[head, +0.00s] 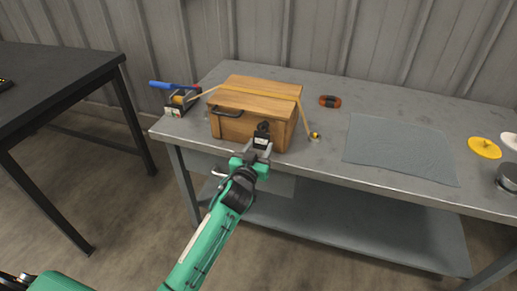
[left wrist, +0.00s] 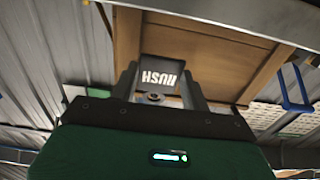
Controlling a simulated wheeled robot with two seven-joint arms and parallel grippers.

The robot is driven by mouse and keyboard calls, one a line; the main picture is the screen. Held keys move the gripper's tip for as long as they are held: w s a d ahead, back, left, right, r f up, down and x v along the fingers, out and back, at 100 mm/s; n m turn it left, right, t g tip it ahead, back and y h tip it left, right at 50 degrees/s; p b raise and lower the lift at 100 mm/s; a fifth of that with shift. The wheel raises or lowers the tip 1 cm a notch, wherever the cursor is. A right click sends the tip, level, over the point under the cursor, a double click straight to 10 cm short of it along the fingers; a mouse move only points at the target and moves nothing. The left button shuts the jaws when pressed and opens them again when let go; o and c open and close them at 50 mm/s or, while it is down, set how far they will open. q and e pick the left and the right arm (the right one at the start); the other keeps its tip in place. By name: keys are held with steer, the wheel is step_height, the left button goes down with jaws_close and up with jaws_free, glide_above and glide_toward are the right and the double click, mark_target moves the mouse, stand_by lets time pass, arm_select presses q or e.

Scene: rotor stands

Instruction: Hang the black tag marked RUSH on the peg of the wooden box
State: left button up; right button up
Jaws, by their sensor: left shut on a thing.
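My left gripper (head: 260,146) is at the right part of the box's front. It is shut on the black tag, whose white RUSH letters read upside down in the left wrist view (left wrist: 158,74). The tag (head: 262,133) also shows dark against the box front in the head view. I cannot make out the peg, nor whether the tag touches it. My right gripper is not in view.
A yellow strap (head: 258,94) crosses the box. A blue-handled tape dispenser (head: 177,103) stands left of it. An orange-brown item (head: 330,101) lies behind right. A grey mat (head: 397,149), yellow disc (head: 484,147) and metal cylinder (head: 508,176) are farther right. A dark table (head: 60,70) stands left.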

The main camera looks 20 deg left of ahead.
arm_select(q)
steer(key=shift+w, duration=0.1)
stand_by(0.3)
steer(key=shift+w+f, duration=0.2)
steer(key=shift+w, duration=0.4)
steer(key=shift+f, duration=0.2)
stand_by(0.4)
steer(key=o, duration=0.8)
steer(key=shift+o, duration=0.2)
